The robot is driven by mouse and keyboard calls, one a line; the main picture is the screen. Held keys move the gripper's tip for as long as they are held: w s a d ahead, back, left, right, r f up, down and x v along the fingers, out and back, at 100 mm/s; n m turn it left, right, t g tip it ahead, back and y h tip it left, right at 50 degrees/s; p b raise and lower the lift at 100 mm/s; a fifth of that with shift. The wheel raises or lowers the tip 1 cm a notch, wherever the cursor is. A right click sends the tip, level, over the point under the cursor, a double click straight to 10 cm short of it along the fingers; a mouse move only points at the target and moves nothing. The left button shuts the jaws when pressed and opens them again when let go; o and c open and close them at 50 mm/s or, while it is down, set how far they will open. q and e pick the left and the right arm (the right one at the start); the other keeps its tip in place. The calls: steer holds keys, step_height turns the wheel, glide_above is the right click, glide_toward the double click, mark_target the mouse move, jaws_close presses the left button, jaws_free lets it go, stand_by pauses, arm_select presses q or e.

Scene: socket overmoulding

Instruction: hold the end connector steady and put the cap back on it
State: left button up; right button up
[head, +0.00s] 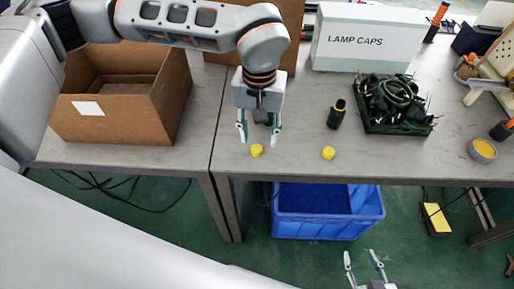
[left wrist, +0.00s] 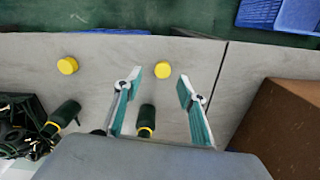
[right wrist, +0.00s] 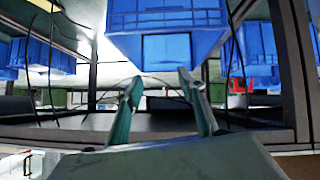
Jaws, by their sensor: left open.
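A dark green end connector with a yellow ring (left wrist: 147,120) is between the fingers of my open left gripper (head: 260,136), partly hidden by the gripper body; the fingers stand clear of it. A yellow cap (head: 257,150) lies on the table just in front of that gripper; it also shows in the left wrist view (left wrist: 163,70). My right gripper (head: 363,262) is open and empty, low in front of the table.
An open cardboard box (head: 120,118) is at the left. A dark tray of tangled green cables (head: 392,130) and a white LAMP CAPS box (head: 366,68) are at the right. A round yellow-filled tin (head: 482,150) sits near the front edge. A blue crate (head: 328,222) is under the table.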

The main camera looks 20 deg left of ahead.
mark_target(257, 149)
arm_select(q)
steer(key=shift+r, duration=0.1)
steer(key=shift+a+f+b, duration=0.15)
steer(key=shift+f+b, duration=0.05)
steer(key=shift+f, duration=1.15)
steer(key=shift+a+f+b, duration=0.15)
steer(key=shift+f, duration=1.15)
steer(key=c, duration=0.8)
